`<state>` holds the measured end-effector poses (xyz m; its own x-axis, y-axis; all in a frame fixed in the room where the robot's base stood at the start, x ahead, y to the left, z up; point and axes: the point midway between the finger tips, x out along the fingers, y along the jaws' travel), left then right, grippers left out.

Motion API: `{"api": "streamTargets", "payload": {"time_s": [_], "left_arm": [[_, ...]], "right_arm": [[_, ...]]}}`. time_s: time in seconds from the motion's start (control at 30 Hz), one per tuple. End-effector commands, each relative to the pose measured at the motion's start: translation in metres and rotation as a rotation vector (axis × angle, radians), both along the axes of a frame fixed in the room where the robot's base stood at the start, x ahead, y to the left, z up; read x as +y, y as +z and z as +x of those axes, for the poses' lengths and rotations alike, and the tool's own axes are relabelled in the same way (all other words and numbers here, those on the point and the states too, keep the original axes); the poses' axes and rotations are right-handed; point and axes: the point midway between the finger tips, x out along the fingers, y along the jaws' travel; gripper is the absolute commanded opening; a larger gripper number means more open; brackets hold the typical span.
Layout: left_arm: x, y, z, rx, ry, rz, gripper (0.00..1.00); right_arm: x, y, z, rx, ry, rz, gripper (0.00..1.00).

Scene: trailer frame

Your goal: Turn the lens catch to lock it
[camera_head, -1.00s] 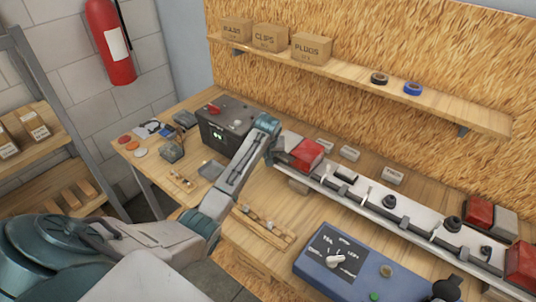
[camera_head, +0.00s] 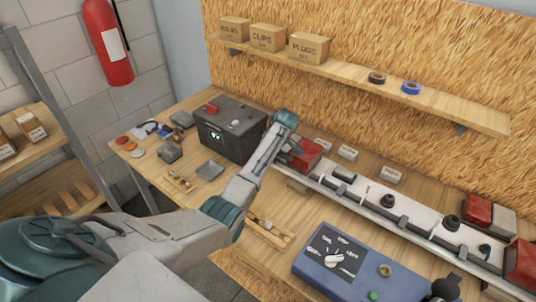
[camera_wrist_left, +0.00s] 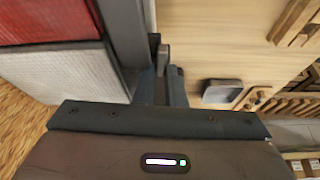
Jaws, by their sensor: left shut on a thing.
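The red and white lamp unit with its red lens (camera_head: 306,152) sits at the left end of the long white trailer bar. In the left wrist view the red lens (camera_wrist_left: 50,20) and the white lens (camera_wrist_left: 70,72) fill the upper left. My left gripper (camera_wrist_left: 163,75) is at the lamp's end, beside the dark frame strip. It is shut on a small grey piece (camera_wrist_left: 163,54), which looks like the lens catch. My arm hides this spot in the head view. Whether the catch is turned cannot be told. My right gripper is not seen.
A dark box with a green display (camera_head: 228,128) stands left of my arm. A blue box with a dial (camera_head: 345,262) stands at the front. Small parts lie on the wooden bench, with a slotted wooden holder (camera_head: 265,228) near its front edge. A shelf (camera_head: 350,85) runs above.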

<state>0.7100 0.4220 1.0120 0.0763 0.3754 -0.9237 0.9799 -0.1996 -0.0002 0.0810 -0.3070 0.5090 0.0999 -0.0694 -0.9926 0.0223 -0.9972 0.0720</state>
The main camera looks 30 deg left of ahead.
Motion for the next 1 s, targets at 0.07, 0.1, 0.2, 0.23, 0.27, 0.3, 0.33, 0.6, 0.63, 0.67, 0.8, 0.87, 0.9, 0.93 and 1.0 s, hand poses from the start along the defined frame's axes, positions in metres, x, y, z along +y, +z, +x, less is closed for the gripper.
{"api": "streamTargets", "payload": {"time_s": [0.07, 0.1, 0.2, 0.23, 0.27, 0.3, 0.33, 0.6, 0.63, 0.67, 0.8, 0.87, 0.9, 0.93, 1.0], "left_arm": [[-0.0002, 0.0002, 0.0011, -0.001, 0.039, 0.0, 0.0], [-0.0002, 0.0004, 0.0014, -0.001, 0.056, 0.0, 0.0], [-0.0002, 0.0006, 0.0018, -0.002, 0.091, 0.001, 0.0], [-0.0002, 0.0006, 0.0019, -0.002, 0.1, 0.001, 0.0], [-0.0001, 0.0005, 0.0018, -0.002, 0.108, 0.001, 0.0], [-0.0002, 0.0004, 0.0018, -0.001, 0.117, 0.001, 0.0], [-0.0002, 0.0004, 0.0017, -0.001, 0.121, 0.001, 0.0], [-0.0001, 0.0004, 0.0017, -0.001, 0.14, 0.0, 0.0], [-0.0002, 0.0004, 0.0017, -0.001, 0.14, 0.0, 0.0], [-0.0002, 0.0004, 0.0017, 0.0, 0.139, 0.0, 0.0], [-0.0001, 0.0005, 0.0017, 0.0, 0.139, 0.0, 0.0], [-0.0001, 0.0005, 0.0017, -0.001, 0.139, 0.0, 0.14], [-0.0001, 0.0004, 0.0017, -0.001, 0.139, 0.0, 0.22], [-0.0001, 0.0004, 0.0016, -0.001, 0.139, 0.0, 0.28], [-0.0001, 0.0004, 0.0017, -0.001, 0.138, 0.0, 0.32]], "right_arm": [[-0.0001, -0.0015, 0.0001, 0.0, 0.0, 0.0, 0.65], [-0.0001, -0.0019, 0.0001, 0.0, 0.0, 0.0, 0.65], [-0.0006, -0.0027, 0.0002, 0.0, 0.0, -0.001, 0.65], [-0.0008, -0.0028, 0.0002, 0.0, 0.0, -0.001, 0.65], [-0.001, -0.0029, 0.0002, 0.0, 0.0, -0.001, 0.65], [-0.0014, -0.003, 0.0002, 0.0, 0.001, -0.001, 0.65], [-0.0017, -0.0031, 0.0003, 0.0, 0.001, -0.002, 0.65], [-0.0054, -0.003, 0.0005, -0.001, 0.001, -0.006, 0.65], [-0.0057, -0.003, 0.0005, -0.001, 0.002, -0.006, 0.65], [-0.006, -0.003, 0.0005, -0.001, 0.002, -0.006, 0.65], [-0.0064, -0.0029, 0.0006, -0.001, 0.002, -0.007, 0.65], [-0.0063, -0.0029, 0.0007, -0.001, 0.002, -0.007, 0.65], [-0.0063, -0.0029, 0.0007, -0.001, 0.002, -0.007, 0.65], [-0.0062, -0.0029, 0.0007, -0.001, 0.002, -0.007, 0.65], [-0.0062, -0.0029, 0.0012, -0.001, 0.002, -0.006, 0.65]]}}
